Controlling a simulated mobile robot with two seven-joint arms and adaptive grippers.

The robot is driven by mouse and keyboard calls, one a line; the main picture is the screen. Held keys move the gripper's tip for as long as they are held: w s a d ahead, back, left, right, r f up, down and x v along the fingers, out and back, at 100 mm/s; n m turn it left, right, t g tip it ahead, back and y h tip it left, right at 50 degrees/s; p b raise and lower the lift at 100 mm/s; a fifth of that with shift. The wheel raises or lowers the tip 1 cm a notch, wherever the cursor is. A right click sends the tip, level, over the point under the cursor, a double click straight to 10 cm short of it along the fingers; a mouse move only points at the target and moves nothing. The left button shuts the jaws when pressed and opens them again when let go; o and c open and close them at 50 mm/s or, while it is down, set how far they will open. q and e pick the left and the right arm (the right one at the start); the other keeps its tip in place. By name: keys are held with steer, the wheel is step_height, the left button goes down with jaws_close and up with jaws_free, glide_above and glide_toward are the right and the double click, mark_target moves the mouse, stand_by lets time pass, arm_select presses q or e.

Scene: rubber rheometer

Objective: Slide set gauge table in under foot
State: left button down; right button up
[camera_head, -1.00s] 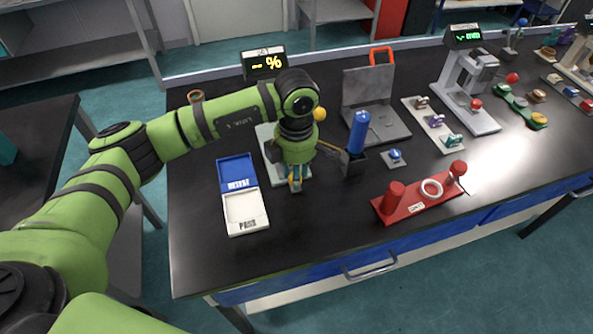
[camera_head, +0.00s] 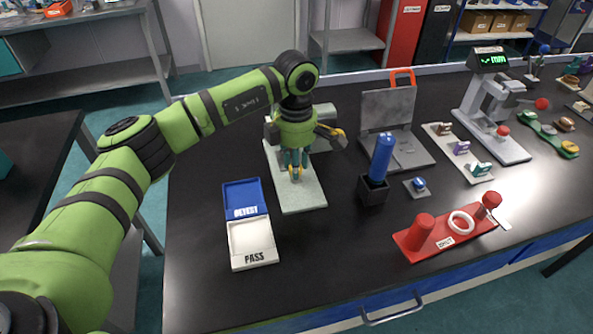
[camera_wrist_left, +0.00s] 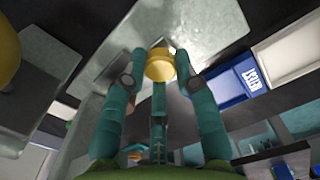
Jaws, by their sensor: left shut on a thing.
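The set gauge stands on the bench behind my left gripper. Its pale grey base (camera_head: 301,195) shows in front of the fingers, and the rest is largely covered by my arm. My left gripper (camera_head: 296,172) points down over this base, its teal fingers closed around a small yellow knob (camera_wrist_left: 160,65), which shows in the left wrist view between the fingertips. The table under the knob and the foot are hidden by my gripper in the head view, so I cannot tell how they line up. A yellow-ended lever (camera_head: 332,131) sticks out right of my gripper. My right gripper is not in view.
A blue and white tray pair (camera_head: 249,222) lies left of the gauge base. A blue cylinder (camera_head: 381,158) in a dark holder stands right. A red stand (camera_head: 447,234) with a white ring is front right. Bare bench lies in front of the base.

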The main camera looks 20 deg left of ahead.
arm_select(q)
steer(key=shift+w+r, duration=0.2)
steer(key=shift+w, duration=0.05)
steer(key=c, duration=1)
jaws_free()
steer(key=shift+o, duration=0.3)
steer(key=shift+w+d+f, duration=0.1)
step_height(320, 180, up, 12)
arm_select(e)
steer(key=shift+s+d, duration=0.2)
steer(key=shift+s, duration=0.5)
